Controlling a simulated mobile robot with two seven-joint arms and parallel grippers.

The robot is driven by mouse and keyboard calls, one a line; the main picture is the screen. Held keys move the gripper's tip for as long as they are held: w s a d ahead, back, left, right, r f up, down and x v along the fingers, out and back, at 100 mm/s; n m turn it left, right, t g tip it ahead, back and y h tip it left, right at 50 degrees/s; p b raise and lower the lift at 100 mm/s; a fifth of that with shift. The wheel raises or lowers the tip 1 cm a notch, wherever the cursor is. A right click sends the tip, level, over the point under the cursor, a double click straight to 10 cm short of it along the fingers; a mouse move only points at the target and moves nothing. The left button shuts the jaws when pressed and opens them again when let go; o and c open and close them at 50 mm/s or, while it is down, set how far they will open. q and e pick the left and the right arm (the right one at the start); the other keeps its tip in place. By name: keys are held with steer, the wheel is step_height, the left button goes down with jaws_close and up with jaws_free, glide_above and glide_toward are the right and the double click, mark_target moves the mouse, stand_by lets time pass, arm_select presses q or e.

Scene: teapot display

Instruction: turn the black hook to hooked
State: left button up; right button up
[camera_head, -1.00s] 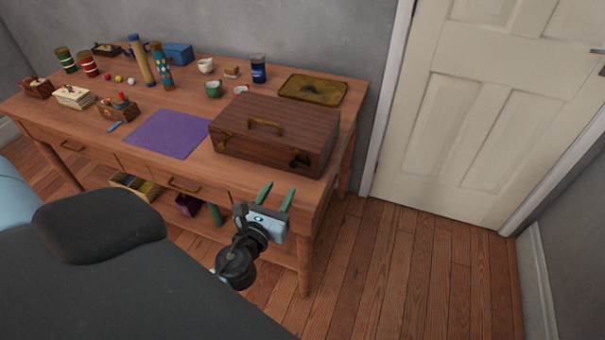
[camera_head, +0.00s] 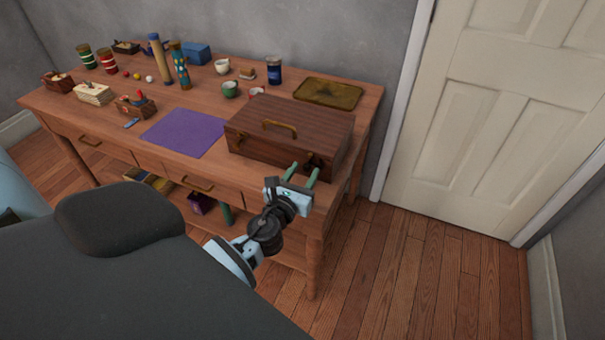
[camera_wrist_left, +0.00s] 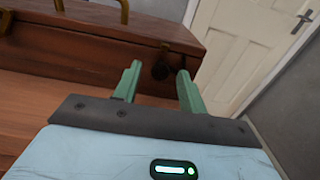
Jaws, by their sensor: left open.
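A dark brown wooden case (camera_head: 290,128) with a brass handle (camera_head: 280,128) lies shut on the wooden table (camera_head: 215,85). The small black hook (camera_head: 314,160) is on the right part of the case's front face; its exact turn is too small to tell. In the left wrist view the dark hook (camera_wrist_left: 161,68) shows on the case's front (camera_wrist_left: 75,48), seen between my fingers. My left gripper (camera_head: 304,170) is open and empty, its green fingers pointing at the hook from in front. I cannot tell whether they touch the case. My right gripper is not in view.
A purple mat (camera_head: 186,133) lies left of the case, a brass tray (camera_head: 328,93) behind it. Cups, a dark blue jar (camera_head: 274,70) and small boxes stand further back and left. A white door (camera_head: 480,110) is at the right. Open floor (camera_head: 420,250) lies right of the table.

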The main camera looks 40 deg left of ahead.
arm_select(q)
jaws_close()
steer(key=shift+n, duration=0.3)
steer(key=shift+f+n+b, duration=0.1)
steer(key=shift+n+b, duration=0.25)
steer(key=shift+n, duration=0.75)
steer(key=n, duration=0.2)
steer(key=shift+n, duration=0.3)
steer(key=n+b, duration=0.1)
steer(key=n, duration=0.3)
steer(key=shift+n, duration=1.7)
